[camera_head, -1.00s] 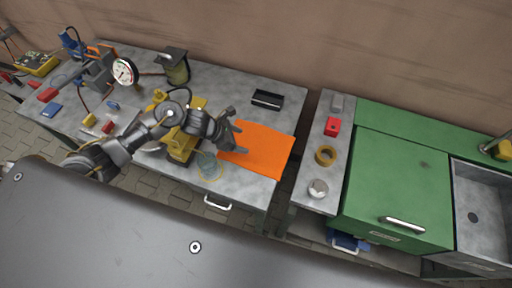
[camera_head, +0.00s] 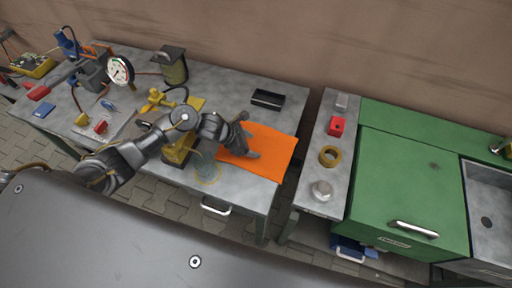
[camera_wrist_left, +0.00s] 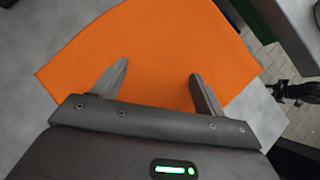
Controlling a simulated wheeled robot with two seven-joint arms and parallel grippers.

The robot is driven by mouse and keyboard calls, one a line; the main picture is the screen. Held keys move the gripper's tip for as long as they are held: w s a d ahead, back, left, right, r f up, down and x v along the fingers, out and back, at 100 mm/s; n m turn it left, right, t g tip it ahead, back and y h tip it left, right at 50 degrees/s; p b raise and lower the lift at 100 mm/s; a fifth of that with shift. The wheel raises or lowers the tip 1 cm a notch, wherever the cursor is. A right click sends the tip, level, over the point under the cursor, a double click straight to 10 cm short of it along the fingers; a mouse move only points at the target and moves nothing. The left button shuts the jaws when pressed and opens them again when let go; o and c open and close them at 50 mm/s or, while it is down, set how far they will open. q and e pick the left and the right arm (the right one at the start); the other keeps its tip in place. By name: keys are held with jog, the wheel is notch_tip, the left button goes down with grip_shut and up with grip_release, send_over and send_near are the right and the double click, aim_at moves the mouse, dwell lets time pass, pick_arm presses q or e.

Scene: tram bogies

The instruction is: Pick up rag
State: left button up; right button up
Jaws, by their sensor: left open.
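The rag is a flat orange cloth (camera_head: 272,152) lying at the right end of the grey workbench in the head view. It also fills the middle of the left wrist view (camera_wrist_left: 150,50). My left gripper (camera_head: 250,136) reaches in from the left over the rag's left part. In the left wrist view my left gripper (camera_wrist_left: 155,80) is open, with its two fingers spread apart above the orange cloth and nothing between them. I cannot tell whether the fingertips touch the cloth. My right gripper is in neither view.
The workbench (camera_head: 225,92) holds a black tray (camera_head: 267,99) behind the rag, a yellow device (camera_head: 178,150) under my left arm and a gauge (camera_head: 119,70). A side shelf (camera_head: 318,172) to the right bears a tape roll (camera_head: 329,156) and a red block (camera_head: 336,126).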

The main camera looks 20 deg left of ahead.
pick_arm(q)
jog(key=shift+s+f, duration=0.1)
grip_shut()
dwell(0.8)
notch_tip(320, 180, up, 12)
jog(key=p, duration=0.7)
jog(key=shift+p, duration=0.4)
notch_tip(320, 180, up, 9)
jog(key=p, duration=0.5)
jog(key=shift+p, duration=0.35)
jog(key=s+a+r+b, duration=0.5)
jog(key=s+b, duration=0.2)
jog(key=b, duration=0.4)
jog(key=shift+s+a, duration=0.25)
jog(key=shift+a, duration=0.15)
